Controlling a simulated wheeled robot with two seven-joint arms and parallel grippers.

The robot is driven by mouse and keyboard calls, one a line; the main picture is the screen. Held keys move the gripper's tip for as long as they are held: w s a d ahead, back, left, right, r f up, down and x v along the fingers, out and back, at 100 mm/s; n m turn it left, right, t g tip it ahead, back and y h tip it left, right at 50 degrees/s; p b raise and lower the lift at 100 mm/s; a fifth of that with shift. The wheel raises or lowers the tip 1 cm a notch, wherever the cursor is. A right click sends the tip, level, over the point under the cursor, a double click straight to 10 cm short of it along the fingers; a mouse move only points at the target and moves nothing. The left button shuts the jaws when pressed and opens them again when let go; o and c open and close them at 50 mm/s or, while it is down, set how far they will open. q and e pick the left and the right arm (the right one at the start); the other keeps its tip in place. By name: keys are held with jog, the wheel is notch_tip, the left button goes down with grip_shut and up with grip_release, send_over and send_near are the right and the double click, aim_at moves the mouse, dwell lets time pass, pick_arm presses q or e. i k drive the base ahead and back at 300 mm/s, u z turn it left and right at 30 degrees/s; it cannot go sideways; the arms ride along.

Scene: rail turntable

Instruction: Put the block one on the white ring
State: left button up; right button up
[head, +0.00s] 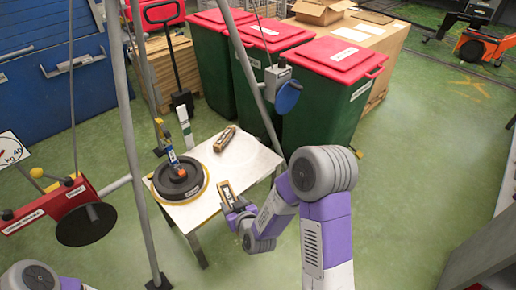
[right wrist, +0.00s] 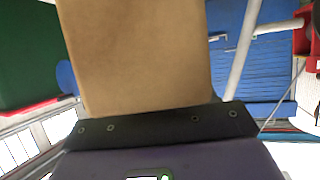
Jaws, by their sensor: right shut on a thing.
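My right gripper (head: 232,203) is shut on a wooden block (head: 226,189) at the front right edge of the white table (head: 246,160). In the right wrist view the held block (right wrist: 138,55) is a plain tan face that fills the upper middle. A second brown block (head: 225,139) with a dark marking lies at the table's back edge. I cannot read which block is one. A black round turntable (head: 180,182) with a yellowish rim stands on the table's left part. I cannot make out a white ring. My left gripper is out of view.
Grey poles (head: 125,150) stand around the table. Green bins with red lids (head: 335,60) stand behind. The table between the turntable and the second block has bare room.

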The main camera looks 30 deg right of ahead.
aim_at(240, 153)
jog(key=z, duration=2.3)
jog(key=i, duration=1.65)
jog(key=u, duration=2.75)
jog(key=i, duration=1.05)
